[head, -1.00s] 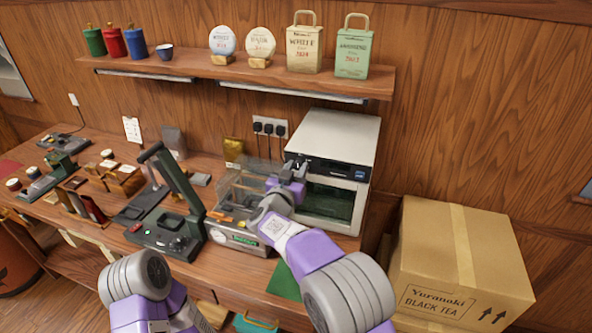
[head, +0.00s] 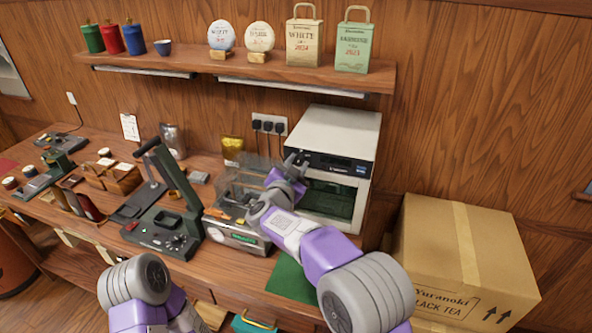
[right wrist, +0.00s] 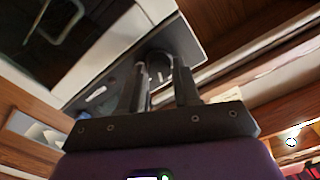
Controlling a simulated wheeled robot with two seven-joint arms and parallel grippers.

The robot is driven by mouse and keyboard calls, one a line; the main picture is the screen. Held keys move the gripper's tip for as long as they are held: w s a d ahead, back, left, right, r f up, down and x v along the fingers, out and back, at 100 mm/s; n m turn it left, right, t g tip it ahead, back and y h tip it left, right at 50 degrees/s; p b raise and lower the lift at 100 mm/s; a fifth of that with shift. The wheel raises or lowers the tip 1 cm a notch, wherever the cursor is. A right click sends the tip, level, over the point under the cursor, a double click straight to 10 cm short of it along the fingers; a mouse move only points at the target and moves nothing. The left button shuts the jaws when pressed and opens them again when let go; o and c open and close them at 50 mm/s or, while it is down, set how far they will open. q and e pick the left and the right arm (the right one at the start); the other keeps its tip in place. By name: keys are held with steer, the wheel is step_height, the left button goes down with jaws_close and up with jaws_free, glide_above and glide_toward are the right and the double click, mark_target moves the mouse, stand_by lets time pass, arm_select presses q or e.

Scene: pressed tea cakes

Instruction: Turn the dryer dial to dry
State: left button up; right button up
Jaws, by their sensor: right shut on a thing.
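The dryer is a white box (head: 338,131) with a dark control panel (head: 340,164) above a dark glass door. Its round dial (right wrist: 158,66) shows between the fingers in the right wrist view, against the panel. My right gripper (head: 297,160) is at the left end of the panel, and in the right wrist view its two fingers (right wrist: 163,82) are shut around the dial. In the head view the gripper mostly hides the dial, and I cannot read its setting. My left arm shows at the lower left, but its gripper is out of view.
A scale-like machine with a clear cover (head: 238,232) stands left of the dryer, beside a dark lever press (head: 165,235). A shelf (head: 230,75) with tins and bags hangs above. A large cardboard box (head: 425,235) stands right of the bench.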

steer(key=m+b, duration=0.2)
steer(key=m, duration=0.1)
steer(key=m+b, duration=0.1)
steer(key=shift+d+f+m, duration=0.1)
steer(key=shift+f+m, duration=0.15)
steer(key=shift+m, duration=0.05)
steer(key=m+b, duration=0.3)
steer(key=m, duration=0.1)
steer(key=shift+m, duration=0.3)
steer(key=m+b, duration=0.4)
steer(key=m, duration=0.1)
steer(key=shift+f, duration=0.1)
steer(key=shift+m+b, duration=1.2)
steer(key=shift+m, duration=0.8)
steer(key=o, duration=1)
